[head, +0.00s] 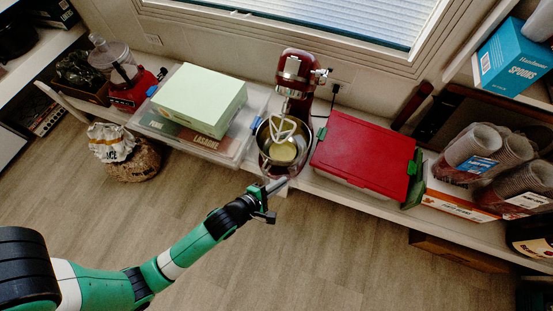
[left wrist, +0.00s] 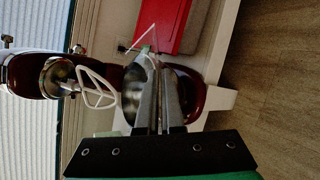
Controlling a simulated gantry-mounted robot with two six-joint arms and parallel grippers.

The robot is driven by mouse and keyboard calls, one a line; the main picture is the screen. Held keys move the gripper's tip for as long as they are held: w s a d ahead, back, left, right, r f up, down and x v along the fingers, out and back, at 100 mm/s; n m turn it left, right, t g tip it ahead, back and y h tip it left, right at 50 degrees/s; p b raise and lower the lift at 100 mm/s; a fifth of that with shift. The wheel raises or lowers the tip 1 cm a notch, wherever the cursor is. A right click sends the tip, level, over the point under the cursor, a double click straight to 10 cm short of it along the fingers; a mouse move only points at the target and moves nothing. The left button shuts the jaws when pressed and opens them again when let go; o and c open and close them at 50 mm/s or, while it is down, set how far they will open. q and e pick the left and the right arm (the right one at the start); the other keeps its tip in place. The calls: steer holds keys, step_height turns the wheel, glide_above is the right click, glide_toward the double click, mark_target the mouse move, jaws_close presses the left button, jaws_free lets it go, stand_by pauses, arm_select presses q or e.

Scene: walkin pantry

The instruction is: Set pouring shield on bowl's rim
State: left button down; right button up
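The steel mixing bowl (head: 267,148) sits on the dark red stand mixer (head: 298,75), with the white beater (head: 283,130) over it and something yellowish inside. The bowl also shows in the left wrist view (left wrist: 131,92), partly behind my fingers. My left gripper (head: 279,184) is just in front of the bowl, its fingers pointing toward the mixer. In the left wrist view its two fingers (left wrist: 159,80) lie close together with a narrow gap. A thin pale angular outline (left wrist: 155,35) shows past the fingertips; I cannot tell whether it is the pouring shield or whether I hold it. My right gripper is out of view.
A red-lidded container (head: 365,153) stands right of the mixer. A pale green box (head: 200,98) lies on a clear bin to its left. Cups (head: 480,150) stand farther right. A food processor (head: 128,85) is at left. The floor in front is open.

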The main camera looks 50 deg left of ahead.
arm_select(q)
steer(key=w+a+f+b, duration=0.2)
steer(key=w+a+b, duration=0.1)
steer(key=w, duration=0.5)
steer(key=shift+a+f, duration=0.35)
steer(key=shift+a, duration=0.45)
steer(key=shift+p, duration=0.3)
stand_by(0.5)
steer(key=shift+f+b, duration=0.5)
steer(key=shift+f, duration=0.2)
stand_by(0.3)
steer(key=c, duration=1)
jaws_free()
